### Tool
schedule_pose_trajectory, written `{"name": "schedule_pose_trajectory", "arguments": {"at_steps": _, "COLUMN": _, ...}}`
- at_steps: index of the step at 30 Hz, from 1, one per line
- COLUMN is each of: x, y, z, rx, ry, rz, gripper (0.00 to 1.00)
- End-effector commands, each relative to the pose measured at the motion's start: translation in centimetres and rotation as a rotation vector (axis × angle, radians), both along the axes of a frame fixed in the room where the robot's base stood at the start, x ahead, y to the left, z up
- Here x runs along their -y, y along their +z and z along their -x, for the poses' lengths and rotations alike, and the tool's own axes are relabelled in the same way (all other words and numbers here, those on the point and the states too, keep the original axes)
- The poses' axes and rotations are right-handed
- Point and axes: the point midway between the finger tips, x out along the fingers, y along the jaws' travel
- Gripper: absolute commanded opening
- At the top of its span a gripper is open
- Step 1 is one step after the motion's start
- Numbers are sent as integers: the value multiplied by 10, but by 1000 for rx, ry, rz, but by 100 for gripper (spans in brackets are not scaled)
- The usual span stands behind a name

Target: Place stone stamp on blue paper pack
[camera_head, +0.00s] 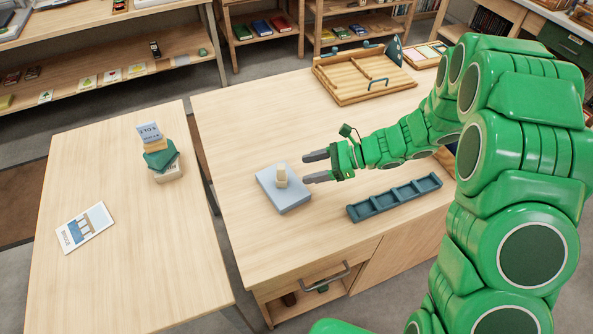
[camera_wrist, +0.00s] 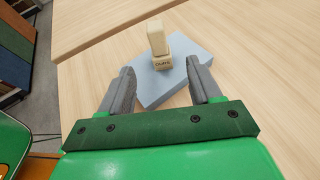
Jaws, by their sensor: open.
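The cream stone stamp (camera_head: 281,175) stands upright on the blue paper pack (camera_head: 298,199), which lies flat on the wooden table. In the wrist view the stamp (camera_wrist: 157,40) has a wider base with dark lettering, and the blue pack (camera_wrist: 186,56) lies under it. My gripper (camera_head: 305,168) is open and empty, just to the right of the stamp, its fingers pointing left toward it. In the wrist view the open fingers of my gripper (camera_wrist: 160,80) lie nearer the camera than the stamp, over the pack's near edge, and do not touch the stamp.
A teal divided tray (camera_head: 394,198) lies right of the pack. A wooden tray with blue handles (camera_head: 363,78) sits at the back. The left table holds a stack of small items (camera_head: 160,158) and a picture card (camera_head: 84,227). Table around the pack's left is clear.

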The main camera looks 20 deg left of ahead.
Motion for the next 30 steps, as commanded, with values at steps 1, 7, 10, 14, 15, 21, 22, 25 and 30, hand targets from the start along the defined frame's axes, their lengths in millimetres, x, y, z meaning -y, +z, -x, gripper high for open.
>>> {"name": "schedule_pose_trajectory", "arguments": {"at_steps": 1, "x": 6, "y": 3, "z": -3, "rx": 1, "ry": -1, "rz": 0, "gripper": 64}}
{"name": "schedule_pose_trajectory", "arguments": {"at_steps": 7, "x": 21, "y": 10, "z": -9, "rx": 0, "ry": 0, "rz": 0, "gripper": 64}}
{"name": "schedule_pose_trajectory", "arguments": {"at_steps": 10, "x": 24, "y": 11, "z": -9, "rx": 1, "ry": 1, "rz": 1, "gripper": 64}}
{"name": "schedule_pose_trajectory", "arguments": {"at_steps": 14, "x": 25, "y": 11, "z": -10, "rx": 0, "ry": 1, "rz": 1, "gripper": 64}}
{"name": "schedule_pose_trajectory", "arguments": {"at_steps": 15, "x": 25, "y": 11, "z": -10, "rx": 0, "ry": 1, "rz": 1, "gripper": 64}}
{"name": "schedule_pose_trajectory", "arguments": {"at_steps": 21, "x": 28, "y": 17, "z": -7, "rx": 18, "ry": 16, "rz": 5, "gripper": 64}}
{"name": "schedule_pose_trajectory", "arguments": {"at_steps": 22, "x": 29, "y": 20, "z": -5, "rx": 27, "ry": 22, "rz": 7, "gripper": 64}}
{"name": "schedule_pose_trajectory", "arguments": {"at_steps": 25, "x": 37, "y": 33, "z": 4, "rx": 68, "ry": 60, "rz": 19, "gripper": 64}}
{"name": "schedule_pose_trajectory", "arguments": {"at_steps": 30, "x": 56, "y": 58, "z": 27, "rx": 156, "ry": 146, "rz": 48, "gripper": 64}}
